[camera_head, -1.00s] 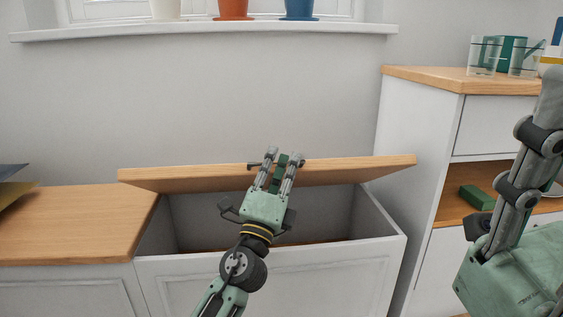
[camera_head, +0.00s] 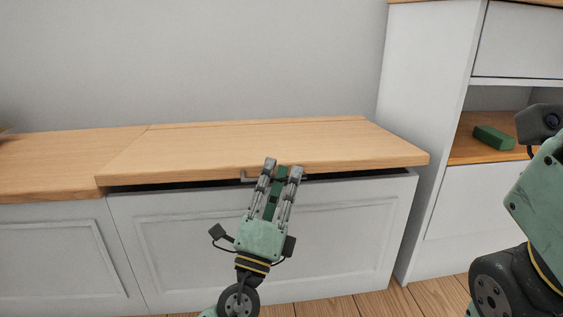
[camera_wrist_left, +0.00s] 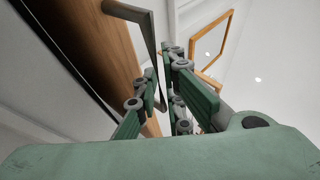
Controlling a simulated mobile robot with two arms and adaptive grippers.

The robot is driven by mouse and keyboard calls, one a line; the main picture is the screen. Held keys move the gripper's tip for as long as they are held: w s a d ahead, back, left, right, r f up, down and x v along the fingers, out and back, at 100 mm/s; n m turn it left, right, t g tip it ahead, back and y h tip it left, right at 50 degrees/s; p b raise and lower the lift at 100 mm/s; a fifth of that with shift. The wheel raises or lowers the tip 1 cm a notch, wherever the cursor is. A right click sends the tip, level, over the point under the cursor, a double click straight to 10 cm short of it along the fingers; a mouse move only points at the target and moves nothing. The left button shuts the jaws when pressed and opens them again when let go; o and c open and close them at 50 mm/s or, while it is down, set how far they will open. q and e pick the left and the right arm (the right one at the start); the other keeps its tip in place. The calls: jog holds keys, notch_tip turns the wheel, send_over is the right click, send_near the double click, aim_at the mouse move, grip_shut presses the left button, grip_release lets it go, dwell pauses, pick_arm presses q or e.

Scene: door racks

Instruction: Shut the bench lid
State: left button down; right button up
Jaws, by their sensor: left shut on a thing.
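The wooden bench lid (camera_head: 215,148) is nearly flat, with a thin dark gap between its front edge and the white bench box (camera_head: 180,235). A grey bar handle (camera_head: 246,176) sits on the lid's front edge; it also shows in the left wrist view (camera_wrist_left: 150,35), beside the wooden lid (camera_wrist_left: 100,40). My left gripper (camera_head: 283,170) is shut on the handle at the middle of the lid front; its fingers hide part of it. The left wrist view also shows its fingers (camera_wrist_left: 170,85). My right gripper's palm (camera_head: 540,195) shows at the right edge; its fingers are out of frame.
A fixed wooden bench top (camera_head: 45,160) adjoins the lid on the left. A white cabinet (camera_head: 420,75) stands close to the lid's right end, with a green block (camera_head: 493,137) on its open wooden shelf. The wall is behind. Wooden floor (camera_head: 400,300) shows in front.

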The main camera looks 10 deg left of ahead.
pick_arm(q)
notch_tip(320, 180, down, 3)
jog(key=shift+w+a+f+b, duration=0.1)
jog(key=shift+a+b, duration=0.05)
jog(key=shift+b, duration=0.2)
jog(key=shift+d+f+h+b, duration=0.2)
jog(key=shift+f+h+b, duration=0.15)
jog(key=shift+f, duration=0.8)
jog(key=shift+s+f, duration=0.15)
jog(key=shift+s, duration=0.05)
jog(key=c, duration=1.9)
grip_release()
jog(key=shift+c, duration=0.2)
jog(key=shift+o, duration=0.5)
jog(key=shift+a, duration=0.1)
